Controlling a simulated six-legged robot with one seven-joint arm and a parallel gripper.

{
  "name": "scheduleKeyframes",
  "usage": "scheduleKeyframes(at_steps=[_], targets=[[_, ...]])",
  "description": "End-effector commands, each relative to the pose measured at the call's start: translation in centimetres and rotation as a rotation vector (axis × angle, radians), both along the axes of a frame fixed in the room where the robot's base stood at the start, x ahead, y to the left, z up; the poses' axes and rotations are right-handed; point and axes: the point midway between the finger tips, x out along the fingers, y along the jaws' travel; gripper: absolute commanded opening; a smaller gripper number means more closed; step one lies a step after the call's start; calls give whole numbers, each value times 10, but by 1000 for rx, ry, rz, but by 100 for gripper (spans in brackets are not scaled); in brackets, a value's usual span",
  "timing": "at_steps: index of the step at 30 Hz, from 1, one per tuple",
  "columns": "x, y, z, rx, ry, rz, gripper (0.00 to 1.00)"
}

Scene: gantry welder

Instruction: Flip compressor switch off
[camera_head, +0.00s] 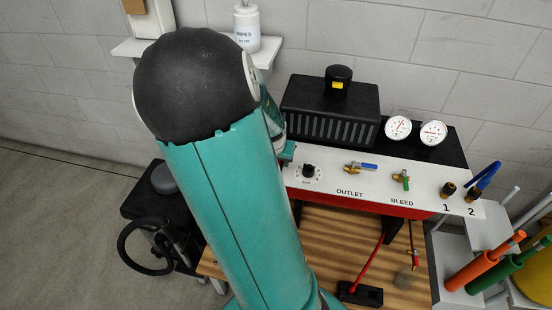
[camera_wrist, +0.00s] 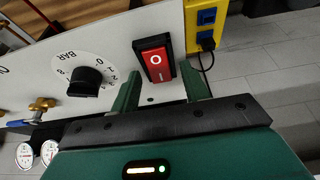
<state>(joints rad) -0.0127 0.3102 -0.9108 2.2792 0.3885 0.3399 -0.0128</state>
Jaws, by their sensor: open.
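The compressor switch (camera_wrist: 156,60) is a red rocker in a black frame on the white panel (camera_wrist: 118,25). It bears a white O and, on the end nearer my gripper, a white I. I cannot tell for sure which end is pressed in. My gripper (camera_wrist: 161,84) is open and empty. Its two green fingers stand apart, one on each side of the switch's near end in the picture; contact cannot be told. In the head view the compressor (camera_head: 330,106) has a black housing and a white front panel (camera_head: 325,160). My teal arm hides the switch and gripper there.
A black BAR knob (camera_wrist: 84,82) and a brass valve (camera_wrist: 42,104) lie left of the switch. A yellow socket box (camera_wrist: 207,28) with a black plug is close right. The head view shows gauges (camera_head: 398,128), a green bleed valve (camera_head: 402,179) and a wooden bench (camera_head: 335,232).

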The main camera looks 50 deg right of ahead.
Motion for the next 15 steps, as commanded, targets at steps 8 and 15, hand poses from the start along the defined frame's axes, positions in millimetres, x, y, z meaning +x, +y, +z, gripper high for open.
scheduleKeyframes(at_steps=[8,15], targets=[[0,4,11,0,-2,5,45],[-3,12,32,-1,-4,6,45]])
